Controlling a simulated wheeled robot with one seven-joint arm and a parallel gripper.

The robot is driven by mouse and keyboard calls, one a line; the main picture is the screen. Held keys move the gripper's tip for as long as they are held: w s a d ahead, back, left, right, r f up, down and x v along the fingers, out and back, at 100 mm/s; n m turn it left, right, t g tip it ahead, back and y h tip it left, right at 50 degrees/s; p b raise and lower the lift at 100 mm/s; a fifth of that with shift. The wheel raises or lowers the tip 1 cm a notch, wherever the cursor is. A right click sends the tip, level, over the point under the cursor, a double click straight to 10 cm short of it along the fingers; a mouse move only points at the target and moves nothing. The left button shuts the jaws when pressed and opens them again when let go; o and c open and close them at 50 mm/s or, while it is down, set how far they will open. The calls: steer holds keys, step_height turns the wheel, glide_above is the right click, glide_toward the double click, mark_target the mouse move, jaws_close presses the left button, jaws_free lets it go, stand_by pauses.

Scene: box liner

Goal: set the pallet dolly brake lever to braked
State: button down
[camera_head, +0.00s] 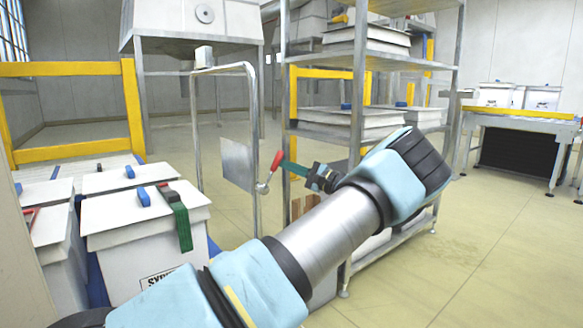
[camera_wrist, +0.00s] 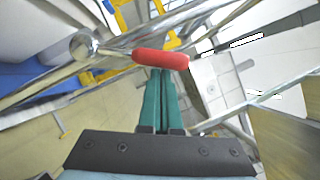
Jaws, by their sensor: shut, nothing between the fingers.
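The brake lever has a red handle (camera_head: 277,160) and a round metal pivot end (camera_head: 262,188), beside an upright metal tube frame (camera_head: 256,120). In the head view the lever slants, red end up. In the wrist view the red handle (camera_wrist: 161,59) lies across the picture just ahead of my fingertips, with the pivot end (camera_wrist: 83,45) at its left. My gripper (camera_head: 286,165) has green fingers, shut together and empty. Its tips (camera_wrist: 160,73) are at the red handle; I cannot tell whether they touch it.
White lidded boxes (camera_head: 145,235) with blue clips stand at the left, one with a green strap (camera_head: 181,222). A metal shelf rack (camera_head: 357,85) stands behind my arm. A yellow rail (camera_head: 65,69) is at the back left. The floor at right (camera_head: 490,235) is clear.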

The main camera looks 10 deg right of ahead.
steer(key=r+n, duration=0.1)
steer(key=a+r+n+g+p, duration=0.1)
steer(key=n, duration=0.1)
steer(key=shift+s+a, duration=0.3)
steer(key=shift+s, duration=0.1)
steer(key=shift+s+a+r+n+g+h+p, duration=0.15)
steer(key=shift+s+a+n+g+h+p, duration=0.1)
steer(key=shift+a+n, duration=0.25)
steer(key=shift+s+a+r+n+g+h+p, duration=0.2)
steer(key=shift+a+n, duration=0.15)
steer(key=shift+n, duration=0.3)
steer(key=shift+s+a+r+n+g+h+p, duration=0.15)
steer(key=shift+a+n+g+h+p, duration=0.1)
steer(key=shift+a+n, duration=0.25)
steer(key=shift+d, duration=0.1)
